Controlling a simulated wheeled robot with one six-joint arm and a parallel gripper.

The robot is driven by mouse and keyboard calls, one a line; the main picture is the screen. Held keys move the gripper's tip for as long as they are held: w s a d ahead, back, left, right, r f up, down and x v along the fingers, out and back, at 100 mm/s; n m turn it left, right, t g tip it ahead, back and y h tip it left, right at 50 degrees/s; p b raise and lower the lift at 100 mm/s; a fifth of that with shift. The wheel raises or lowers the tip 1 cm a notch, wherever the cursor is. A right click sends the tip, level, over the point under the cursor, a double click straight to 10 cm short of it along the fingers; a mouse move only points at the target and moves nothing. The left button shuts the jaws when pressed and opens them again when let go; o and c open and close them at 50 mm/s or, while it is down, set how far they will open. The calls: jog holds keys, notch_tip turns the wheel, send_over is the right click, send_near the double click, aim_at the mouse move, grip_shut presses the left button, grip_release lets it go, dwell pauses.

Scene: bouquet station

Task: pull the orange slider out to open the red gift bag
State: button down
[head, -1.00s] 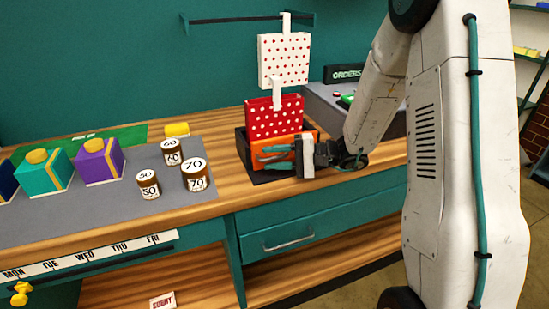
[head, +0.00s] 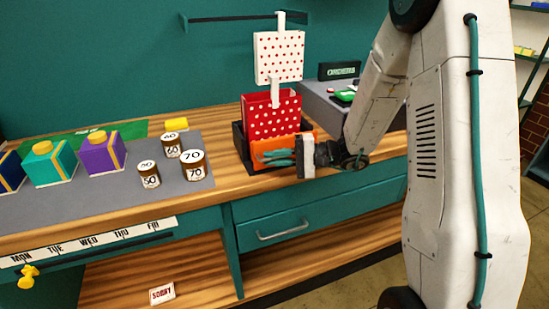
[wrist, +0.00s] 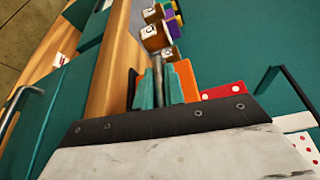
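The red gift bag (head: 272,120) with white dots stands in a dark holder (head: 242,145) on the counter; its mouth shows a gap at the top. The orange slider (head: 304,137) is at the holder's front, below the bag. My gripper (head: 273,157) is at the slider's front face, its teal fingers pointing left. In the wrist view my gripper (wrist: 158,90) has a grey bar (wrist: 157,72) between its fingers, seemingly the slider's handle, and looks shut on it. The orange slider (wrist: 187,80) is right beside the fingers there. The contact itself is partly hidden.
Several brown jars (head: 193,165) stand on a grey mat (head: 110,193) to the left, with a purple box (head: 101,153) beyond. A closed drawer (head: 320,220) lies below the counter front.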

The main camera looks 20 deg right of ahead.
jog(key=c, duration=1.5)
grip_release()
jog(key=shift+d, duration=0.15)
jog(key=v, duration=0.7)
jog(key=shift+d, duration=0.25)
jog(key=shift+s, duration=0.1)
